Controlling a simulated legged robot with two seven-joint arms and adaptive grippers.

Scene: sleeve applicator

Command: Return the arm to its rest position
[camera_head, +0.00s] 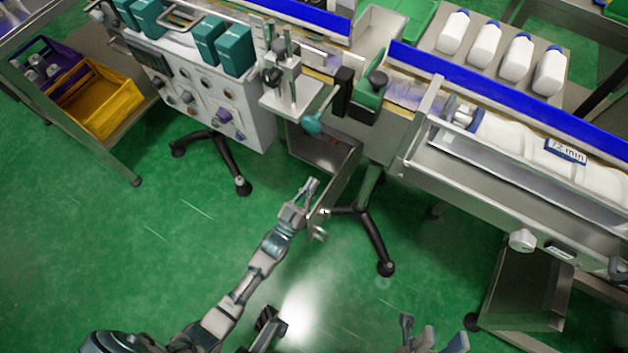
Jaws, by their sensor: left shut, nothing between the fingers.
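My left arm reaches in from the bottom left over the green floor. My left gripper (311,186) is at its end, near the middle of the view, in front of the machine line. It is shut, with nothing seen held in it. At the bottom edge, right of the middle, grey parts of my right gripper (432,338) show, cut off by the frame. Whether it is open or shut is not clear.
A machine with teal boxes (236,52) stands beyond on the left, beside a yellow crate (103,100). A black-footed stand (378,246) is just right of my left gripper. A conveyor cabinet (520,165) fills the right. White bottles (484,44) stand behind. Floor at lower left is clear.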

